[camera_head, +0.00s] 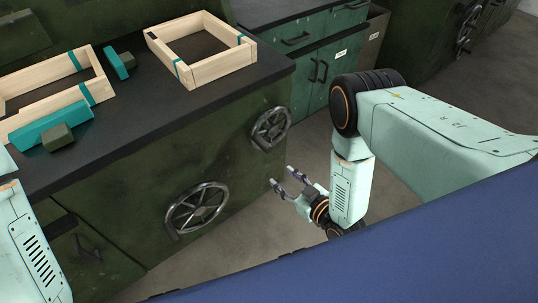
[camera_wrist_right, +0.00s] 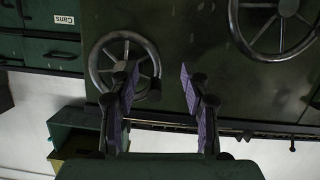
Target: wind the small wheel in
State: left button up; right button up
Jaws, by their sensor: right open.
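The small wheel (camera_head: 270,128) is a dark metal handwheel with spokes on the green cabinet front, near its right end. It also shows in the right wrist view (camera_wrist_right: 102,45), with a knob at its lower right. A larger handwheel (camera_head: 197,208) sits lower left on the same front. My right gripper (camera_head: 280,179) is open and empty, below and apart from the small wheel in the head view. In the right wrist view its fingers (camera_wrist_right: 158,105) stand apart, the left one overlapping the small wheel in the picture. My left gripper is not in view.
The dark bench top (camera_head: 130,110) carries wooden crate frames (camera_head: 215,68) with teal corners and a teal clamp-like piece (camera_head: 52,126). Teal drawers (camera_head: 325,65) stand behind on the right. Open floor (camera_head: 262,225) lies around my right gripper.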

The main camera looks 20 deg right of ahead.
aim_at(264, 146)
jog(key=w+a+r+t, duration=0.1)
jog(key=w, duration=0.2)
jog(key=w+a+r+y+b, duration=0.1)
jog(key=w+r, duration=0.1)
jog(key=w, duration=0.1)
jog(key=w+a+r+n+t+b, duration=0.1)
jog(key=w+r, duration=0.1)
jog(key=w, duration=0.1)
jog(key=shift+w+a+r+t+y, duration=0.1)
jog(key=shift+w+r+t+y, duration=0.1)
jog(key=shift+w+t+y, duration=0.1)
jog(key=shift+s, duration=0.1)
jog(key=shift+c, duration=0.5)
grip_shut()
